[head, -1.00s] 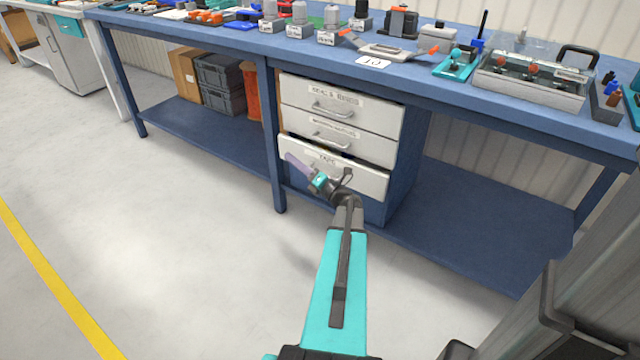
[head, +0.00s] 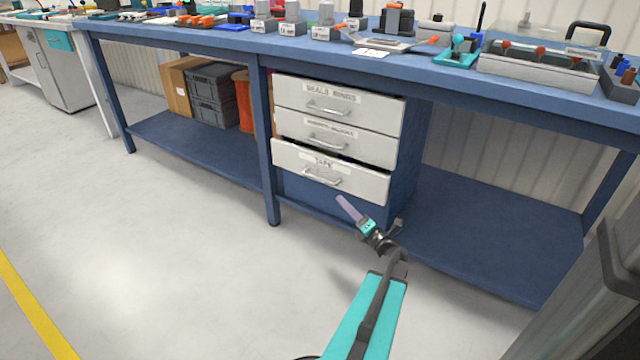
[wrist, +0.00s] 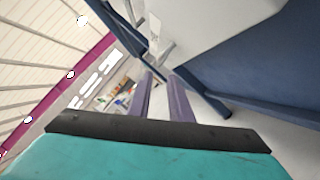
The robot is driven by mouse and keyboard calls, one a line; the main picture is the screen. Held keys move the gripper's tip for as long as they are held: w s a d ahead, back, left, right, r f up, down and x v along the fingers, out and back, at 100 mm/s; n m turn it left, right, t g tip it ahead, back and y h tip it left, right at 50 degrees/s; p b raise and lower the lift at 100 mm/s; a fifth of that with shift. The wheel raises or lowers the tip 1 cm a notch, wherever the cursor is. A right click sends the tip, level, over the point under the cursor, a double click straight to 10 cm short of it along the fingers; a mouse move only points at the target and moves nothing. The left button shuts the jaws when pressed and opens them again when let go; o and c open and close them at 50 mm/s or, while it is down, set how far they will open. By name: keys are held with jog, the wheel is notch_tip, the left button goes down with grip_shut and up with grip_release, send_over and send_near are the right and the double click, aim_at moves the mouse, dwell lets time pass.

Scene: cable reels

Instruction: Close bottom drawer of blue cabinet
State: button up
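The blue cabinet (head: 402,190) under the workbench has white drawer fronts. Its bottom drawer (head: 356,184), labelled "TAPE", stands partly pulled out, with a dark gap above its front. Its bar handle (head: 322,180) faces me. My gripper (head: 341,201) is in front of the cabinet, below and right of that handle, apart from the drawer in the picture. In the wrist view my two purple fingers (wrist: 160,76) are apart with nothing between them.
A blue table leg (head: 265,150) stands just left of the cabinet. The lower shelf (head: 490,235) on the right is empty. Open floor (head: 170,260) lies to the left.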

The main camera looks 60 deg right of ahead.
aim_at(320, 180)
jog(key=shift+w, duration=0.15)
jog(key=shift+b+x, duration=1.8)
jog(key=shift+x, duration=5)
jog(key=shift+c, duration=0.5)
grip_shut()
